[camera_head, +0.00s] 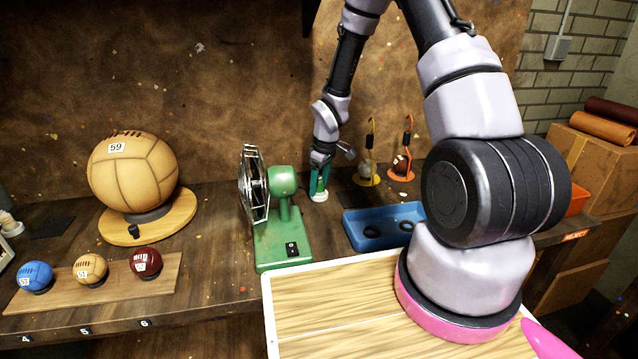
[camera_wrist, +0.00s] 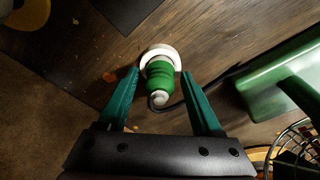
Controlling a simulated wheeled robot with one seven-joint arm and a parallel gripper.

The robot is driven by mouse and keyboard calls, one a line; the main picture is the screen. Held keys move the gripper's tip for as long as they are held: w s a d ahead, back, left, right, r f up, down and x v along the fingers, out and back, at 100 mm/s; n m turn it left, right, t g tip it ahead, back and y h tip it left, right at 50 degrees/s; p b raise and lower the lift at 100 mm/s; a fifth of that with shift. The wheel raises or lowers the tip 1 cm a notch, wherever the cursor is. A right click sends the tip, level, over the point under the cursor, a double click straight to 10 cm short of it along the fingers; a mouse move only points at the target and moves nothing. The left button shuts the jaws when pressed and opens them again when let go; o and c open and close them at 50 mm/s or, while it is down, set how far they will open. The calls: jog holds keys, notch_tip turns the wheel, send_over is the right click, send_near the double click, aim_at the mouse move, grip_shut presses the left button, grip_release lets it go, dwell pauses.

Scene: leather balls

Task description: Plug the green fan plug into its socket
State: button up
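The green fan (camera_head: 285,225) stands on the bench with its wire cage facing left; its green base (camera_wrist: 265,90) shows at the right of the wrist view. The green ribbed plug (camera_wrist: 160,75) has a pale end, and a dark cable runs from it toward the fan. It stands over a white round piece (camera_wrist: 158,50) on the bench; whether this is the socket, and whether the plug is seated in it, I cannot tell. My gripper (camera_wrist: 160,72) has its teal fingers on either side of the plug, with gaps showing. In the head view my gripper (camera_head: 319,180) is low behind the fan.
A blue tray (camera_head: 350,232) with dark round recesses lies right of the fan. Two hooked stands (camera_head: 402,178) are behind it. A large tan ball (camera_head: 130,175) sits on a wooden stand at left, with smaller balls in front. A light wooden board (camera_head: 335,320) is nearest.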

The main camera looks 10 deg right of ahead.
aim_at(324, 191)
jog(key=shift+r, duration=0.1)
jog(key=r, duration=0.7)
jog(key=s+d+r, duration=0.1)
jog(key=r, duration=0.2)
jog(key=shift+r, duration=0.25)
jog(key=shift+s, duration=0.2)
